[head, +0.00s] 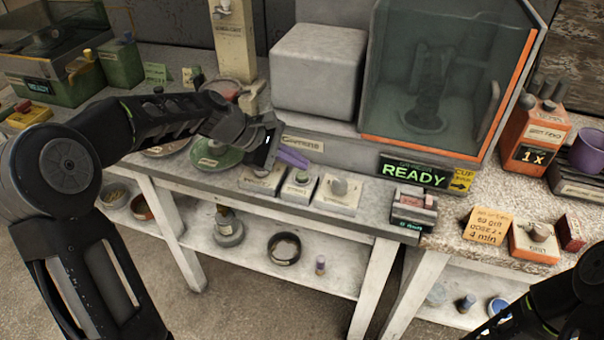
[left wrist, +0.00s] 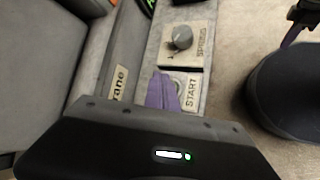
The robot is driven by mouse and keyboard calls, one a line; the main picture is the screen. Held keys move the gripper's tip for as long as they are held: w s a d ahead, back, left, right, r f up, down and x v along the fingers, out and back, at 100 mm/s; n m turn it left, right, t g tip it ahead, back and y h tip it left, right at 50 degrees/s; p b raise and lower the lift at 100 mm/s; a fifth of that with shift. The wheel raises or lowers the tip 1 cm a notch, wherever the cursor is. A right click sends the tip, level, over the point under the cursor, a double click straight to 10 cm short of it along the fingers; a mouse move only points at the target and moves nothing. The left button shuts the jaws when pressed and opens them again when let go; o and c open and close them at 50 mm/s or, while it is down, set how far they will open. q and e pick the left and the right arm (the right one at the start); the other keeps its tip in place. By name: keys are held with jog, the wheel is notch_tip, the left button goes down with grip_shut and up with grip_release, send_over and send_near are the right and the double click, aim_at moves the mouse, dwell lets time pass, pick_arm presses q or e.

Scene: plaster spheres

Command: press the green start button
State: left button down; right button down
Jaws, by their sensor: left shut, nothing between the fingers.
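The start button (head: 302,177) is a small green-topped button on a pale block at the front of the bench. In the left wrist view its block carries a START label (left wrist: 191,94), and the fingers partly hide the button. My left gripper (head: 292,157) is shut and empty, with purple fingertips just above and behind the button in the head view. The fingertips also show in the left wrist view (left wrist: 163,91), beside the label; I cannot tell whether they touch the button. The purple tip of my right gripper (left wrist: 292,35) shows at the upper right there; its opening is unclear.
A speed knob (head: 338,188) stands right of the button. Behind are a grey box (head: 318,72) and a glass-fronted machine (head: 440,75) with a lit READY sign (head: 414,172). A green dish (head: 216,156) lies to the left. A red-topped switch box (head: 413,207) stands at the front edge.

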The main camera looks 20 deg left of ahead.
pick_arm(q)
jog(key=shift+f, duration=0.15)
dwell(0.6)
jog(key=shift+f, duration=0.3)
